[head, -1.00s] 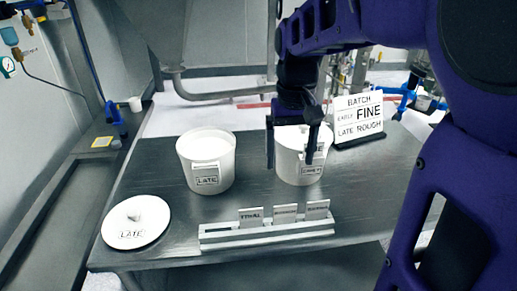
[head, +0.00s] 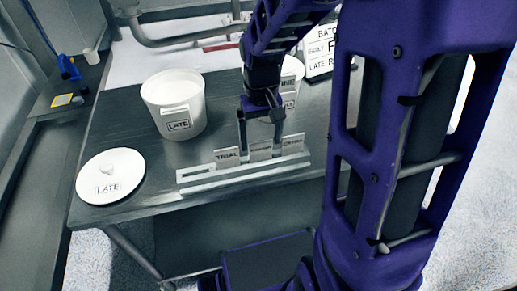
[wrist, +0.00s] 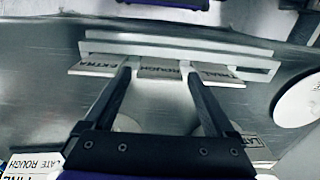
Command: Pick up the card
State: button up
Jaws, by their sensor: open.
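Three small grey cards stand in a row in a white slotted rack (head: 195,183) at the table's front. The left card (head: 227,156) reads TRIAL, and the right card (head: 293,144) is partly readable. The middle card (head: 260,153) also shows in the wrist view (wrist: 158,72), reading ROUGH, with the EXTRA card (wrist: 97,68) left of it and the TRIAL card (wrist: 215,73) right. My gripper (head: 260,148) is open and empty, pointing down at the rack. In the wrist view, my fingertips (wrist: 159,74) appear on either side of the middle card; contact cannot be told.
A white tub (head: 175,108) labelled LATE stands behind the rack's left. A second tub (head: 291,72) is partly hidden behind my arm. A round lid (head: 110,177) labelled LATE lies at the left front. A batch sign (head: 319,62) stands at the back right.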

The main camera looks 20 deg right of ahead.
aim_at(261, 154)
notch_tip(261, 154, down, 3)
jog(key=shift+w+r+b, duration=0.1)
jog(key=shift+b, duration=0.65)
